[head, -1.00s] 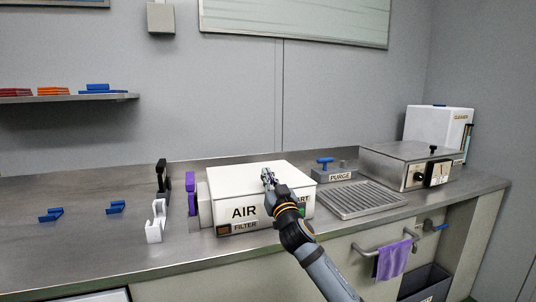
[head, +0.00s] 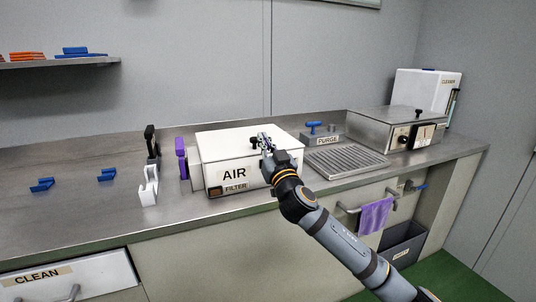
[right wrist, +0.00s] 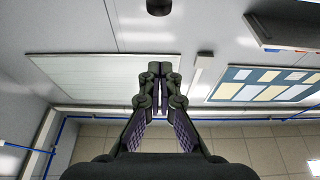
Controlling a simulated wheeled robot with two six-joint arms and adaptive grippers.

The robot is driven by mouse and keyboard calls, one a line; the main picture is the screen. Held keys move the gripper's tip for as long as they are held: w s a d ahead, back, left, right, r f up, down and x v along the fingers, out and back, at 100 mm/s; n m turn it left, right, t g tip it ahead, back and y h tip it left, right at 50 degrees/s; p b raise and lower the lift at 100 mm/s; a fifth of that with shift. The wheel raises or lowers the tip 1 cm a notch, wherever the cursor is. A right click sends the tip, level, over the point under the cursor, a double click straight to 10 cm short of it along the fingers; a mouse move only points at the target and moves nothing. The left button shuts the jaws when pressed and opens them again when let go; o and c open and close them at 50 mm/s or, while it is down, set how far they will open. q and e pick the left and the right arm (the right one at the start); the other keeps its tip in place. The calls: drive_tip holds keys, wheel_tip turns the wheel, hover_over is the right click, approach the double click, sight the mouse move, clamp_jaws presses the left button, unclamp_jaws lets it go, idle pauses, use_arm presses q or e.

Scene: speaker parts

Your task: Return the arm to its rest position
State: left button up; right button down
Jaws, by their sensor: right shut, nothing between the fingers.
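My right arm comes in from the lower right in the head view. Its gripper (head: 265,142) is shut and empty, in front of the white AIR box (head: 238,143). In the head view it covers part of the box's right front. In the right wrist view the two fingers (right wrist: 158,98) meet, with nothing between them. That view looks towards the wall and ceiling, with a whiteboard (right wrist: 90,85) behind the fingers. Whether the gripper touches the box cannot be told. My left gripper is not in view.
The steel counter (head: 75,210) holds a white stand (head: 149,186), purple part (head: 181,157), blue pieces (head: 107,174), PURGE block (head: 322,137), grate (head: 345,161) and steel box (head: 395,128). A purple cloth (head: 375,215) hangs on the front rail. The left counter is mostly clear.

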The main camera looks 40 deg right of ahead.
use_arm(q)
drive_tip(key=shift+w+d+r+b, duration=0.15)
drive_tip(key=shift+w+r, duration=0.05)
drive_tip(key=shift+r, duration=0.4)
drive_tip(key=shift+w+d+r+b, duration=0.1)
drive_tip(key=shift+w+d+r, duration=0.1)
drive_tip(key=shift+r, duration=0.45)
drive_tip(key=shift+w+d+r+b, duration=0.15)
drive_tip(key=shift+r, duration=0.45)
use_arm(e)
drive_tip(key=shift+v, duration=1.65)
